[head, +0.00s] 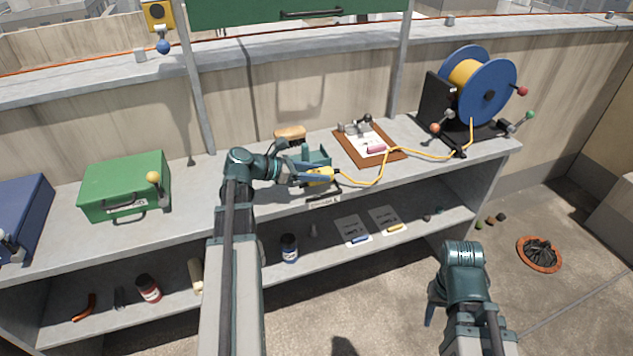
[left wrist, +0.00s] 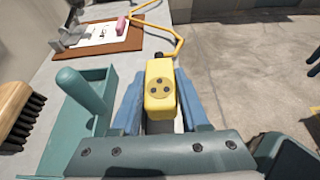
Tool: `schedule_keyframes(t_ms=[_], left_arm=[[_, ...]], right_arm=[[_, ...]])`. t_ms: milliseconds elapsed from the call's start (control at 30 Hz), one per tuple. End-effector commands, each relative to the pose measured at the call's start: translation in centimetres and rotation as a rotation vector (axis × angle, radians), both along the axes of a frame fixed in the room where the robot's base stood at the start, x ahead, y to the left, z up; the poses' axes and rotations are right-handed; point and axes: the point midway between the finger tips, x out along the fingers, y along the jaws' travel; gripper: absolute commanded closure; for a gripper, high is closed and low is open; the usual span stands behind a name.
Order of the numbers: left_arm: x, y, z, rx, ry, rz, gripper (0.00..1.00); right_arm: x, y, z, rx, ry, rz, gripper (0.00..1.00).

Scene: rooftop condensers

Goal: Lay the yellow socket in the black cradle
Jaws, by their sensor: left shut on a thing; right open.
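The yellow socket (head: 321,175) is at the end of a yellow cable, over the front edge of the worktop. My left gripper (head: 313,179) is shut on it. In the left wrist view the socket (left wrist: 160,88) sits between the two blue fingers, its face with dark holes towards the camera. A dark shape (head: 336,187) shows just below the socket above a small label; it may be the black cradle, mostly hidden. I cannot tell whether the socket touches it. My right gripper (head: 436,302) is open and empty, in front of the shelf unit, away from the socket.
A teal caddy (left wrist: 108,130) and a wooden brush (head: 290,134) lie close beside my left gripper. A brown board (head: 352,150) lies to the right. The cable (head: 430,155) runs over the worktop to a blue reel (head: 492,95). A green case (head: 125,185) stands left.

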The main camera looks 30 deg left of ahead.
Motion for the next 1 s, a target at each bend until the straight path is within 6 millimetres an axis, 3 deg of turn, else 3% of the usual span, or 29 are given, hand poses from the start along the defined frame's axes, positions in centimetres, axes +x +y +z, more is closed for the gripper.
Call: schedule_keyframes(t_ms=[167, 467, 867, 900, 1000], left_arm=[[-0.2, 0.0, -0.5, 0.0, 0.0, 0.0, 1.0], [-0.9, 0.9, -3.7, 0.0, 0.0, 0.005, 1.0], [-1.0, 1.0, -3.9, 0.0, 0.0, 0.005, 1.0], [-1.0, 1.0, -3.9, 0.0, 0.0, 0.005, 0.54], [-1.0, 1.0, -3.8, 0.0, 0.0, 0.005, 0.36]], right_arm=[[0.0, 0.0, -0.5, 0.0, 0.0, 0.0, 0.5], [0.0, 0.0, -3.7, 0.0, 0.0, 0.0, 0.5], [0.0, 0.0, -3.9, 0.0, 0.0, 0.0, 0.5], [0.0, 0.0, -3.9, 0.0, 0.0, 0.0, 0.5], [0.0, 0.0, -3.8, 0.0, 0.0, 0.0, 0.5]])
